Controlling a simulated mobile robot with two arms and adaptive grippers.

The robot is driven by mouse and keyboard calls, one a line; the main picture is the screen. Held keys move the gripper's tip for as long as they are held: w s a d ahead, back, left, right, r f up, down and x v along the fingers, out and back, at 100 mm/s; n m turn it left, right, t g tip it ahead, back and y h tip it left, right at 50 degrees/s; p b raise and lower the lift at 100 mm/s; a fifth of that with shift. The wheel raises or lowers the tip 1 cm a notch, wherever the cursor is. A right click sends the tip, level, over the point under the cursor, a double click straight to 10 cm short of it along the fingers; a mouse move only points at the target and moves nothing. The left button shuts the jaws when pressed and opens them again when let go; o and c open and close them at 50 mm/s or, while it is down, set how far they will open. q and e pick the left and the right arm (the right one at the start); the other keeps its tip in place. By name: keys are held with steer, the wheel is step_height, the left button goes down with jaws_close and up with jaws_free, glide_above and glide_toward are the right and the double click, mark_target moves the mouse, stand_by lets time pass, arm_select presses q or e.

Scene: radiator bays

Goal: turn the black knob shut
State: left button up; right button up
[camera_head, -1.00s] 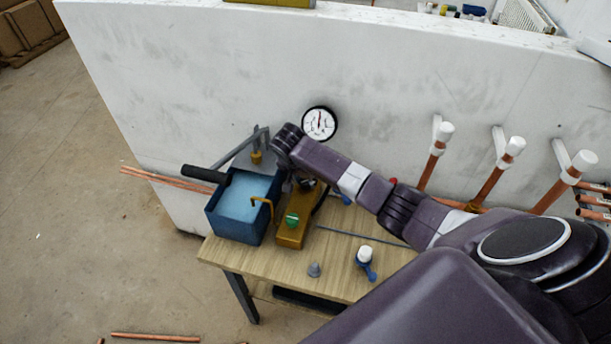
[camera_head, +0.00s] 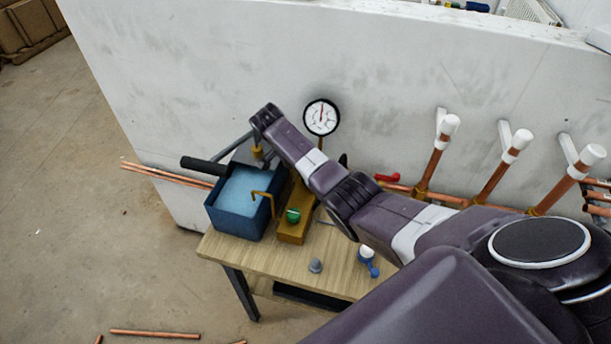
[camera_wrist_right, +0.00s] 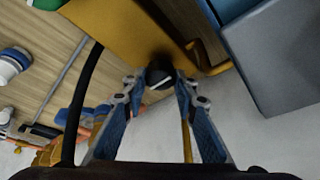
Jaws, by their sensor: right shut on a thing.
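The black knob (camera_wrist_right: 159,79) with a white mark line is on the yellow-brown pump body (camera_wrist_right: 118,22) in the right wrist view. My right gripper (camera_wrist_right: 160,88) has its blue fingers on either side of the knob, shut on it. In the head view, my right arm hides the knob and my right gripper. The pump body (camera_head: 295,228) there carries a green knob (camera_head: 293,215) and stands beside the blue water tank (camera_head: 240,208). My left gripper is in neither current view.
The pressure gauge (camera_head: 321,117) is in front of the white wall (camera_head: 400,60). A grey cone (camera_head: 315,265) and a white-and-blue fitting (camera_head: 367,258) are on the wooden table (camera_head: 260,268). Copper pipes with white caps (camera_head: 450,124) are at right; a red handle (camera_head: 387,178) shows behind my arm.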

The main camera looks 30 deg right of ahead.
steer(key=shift+r, duration=0.1)
stand_by(0.4)
steer(key=o, duration=1.2)
steer(key=shift+c, duration=0.2)
steer(key=v, duration=1.2)
